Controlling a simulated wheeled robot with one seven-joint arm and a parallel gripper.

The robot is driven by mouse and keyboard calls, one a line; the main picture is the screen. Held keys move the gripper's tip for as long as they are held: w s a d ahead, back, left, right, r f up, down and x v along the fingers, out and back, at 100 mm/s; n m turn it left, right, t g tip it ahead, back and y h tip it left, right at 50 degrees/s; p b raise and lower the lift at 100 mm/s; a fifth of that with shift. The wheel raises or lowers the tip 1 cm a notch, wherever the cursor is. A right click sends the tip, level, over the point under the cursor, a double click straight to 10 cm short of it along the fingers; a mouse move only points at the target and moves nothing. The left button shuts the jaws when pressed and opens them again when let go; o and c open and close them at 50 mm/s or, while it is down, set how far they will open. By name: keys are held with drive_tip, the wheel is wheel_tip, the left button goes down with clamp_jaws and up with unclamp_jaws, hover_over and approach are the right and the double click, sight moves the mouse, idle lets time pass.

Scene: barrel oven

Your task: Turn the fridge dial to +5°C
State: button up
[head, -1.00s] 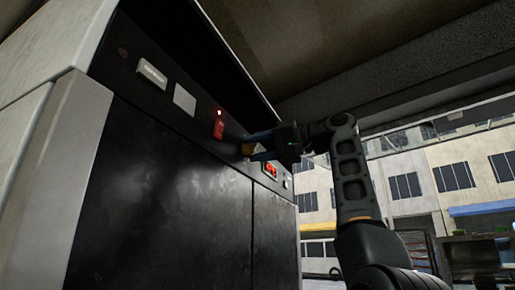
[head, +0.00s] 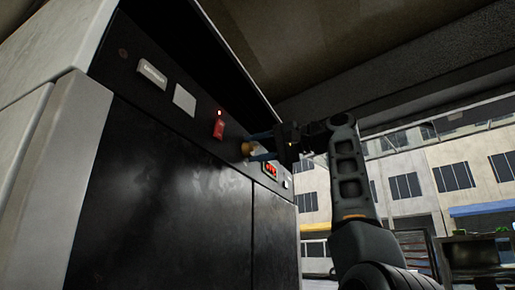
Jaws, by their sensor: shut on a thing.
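The fridge (head: 150,175) is a tall dark cabinet with a control strip along its top. The dial (head: 246,149) is a small brownish-orange knob on that strip, right of a red switch (head: 219,126). My gripper (head: 257,145) reaches in from the right, its blue-tipped fingers at the dial, one above and one below it. It is shut on the dial. A small display with red digits (head: 270,170) is just below and right of the gripper; its reading is too small to tell. The dial's marks cannot be made out.
A white label plate (head: 152,74) and a blank pale plate (head: 184,99) sit on the strip to the left. A low ceiling (head: 330,50) hangs overhead. Open space and a building (head: 450,175) lie to the right.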

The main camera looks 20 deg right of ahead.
drive_tip(key=o, duration=1.1)
drive_tip(key=shift+c, duration=0.2)
drive_tip(key=b+v, duration=0.2)
drive_tip(key=v, duration=0.5)
drive_tip(key=shift+s+d+b, duration=0.3)
drive_tip(key=shift+d, duration=0.05)
